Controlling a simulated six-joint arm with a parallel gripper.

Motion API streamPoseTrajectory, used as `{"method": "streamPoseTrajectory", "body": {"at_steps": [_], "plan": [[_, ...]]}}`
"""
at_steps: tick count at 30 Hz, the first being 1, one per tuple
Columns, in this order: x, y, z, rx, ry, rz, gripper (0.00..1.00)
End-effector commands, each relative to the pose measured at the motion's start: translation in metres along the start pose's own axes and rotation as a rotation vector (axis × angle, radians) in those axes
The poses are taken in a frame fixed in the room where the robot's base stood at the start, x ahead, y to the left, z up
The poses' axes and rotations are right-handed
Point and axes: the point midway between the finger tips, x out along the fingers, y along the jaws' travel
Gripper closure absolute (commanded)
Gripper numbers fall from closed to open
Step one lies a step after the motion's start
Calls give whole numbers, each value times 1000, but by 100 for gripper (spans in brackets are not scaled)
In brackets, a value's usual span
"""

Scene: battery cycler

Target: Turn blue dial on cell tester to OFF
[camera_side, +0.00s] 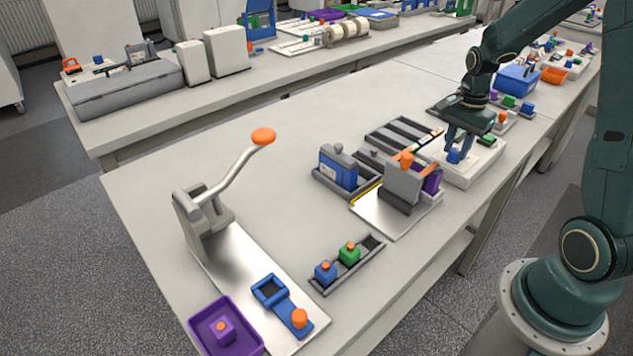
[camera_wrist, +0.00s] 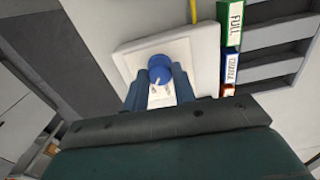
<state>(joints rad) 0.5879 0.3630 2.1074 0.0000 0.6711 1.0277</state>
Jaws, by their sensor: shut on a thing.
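The cell tester is a low white box (camera_side: 484,166) near the right end of the front bench. It shows in the wrist view as a white panel (camera_wrist: 205,50). Its blue dial (camera_wrist: 160,66) sits between the fingers of my gripper (camera_wrist: 161,78), and it also shows under the fingers in the side view (camera_side: 453,156). My gripper (camera_side: 460,142) points down and is shut on the dial. White marks show on the panel just below the dial, too small to read. The fingers hide the dial's sides, and I cannot tell which setting it points to.
Beside the tester, a rack carries a green FULL label (camera_wrist: 234,23), a blue CHARGE label (camera_wrist: 231,67) and an orange label. A grey press with a purple block (camera_side: 431,180) stands close on the left. A blue bin (camera_side: 517,79) stands behind on the right.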

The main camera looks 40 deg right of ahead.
Motion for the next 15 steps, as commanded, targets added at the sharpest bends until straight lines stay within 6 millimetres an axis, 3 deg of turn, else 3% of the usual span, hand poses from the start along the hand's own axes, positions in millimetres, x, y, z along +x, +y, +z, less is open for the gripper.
{"method": "streamPoseTrajectory", "body": {"at_steps": [15], "plan": [[0, 0, 0, -214, 0, 0, 96]]}}
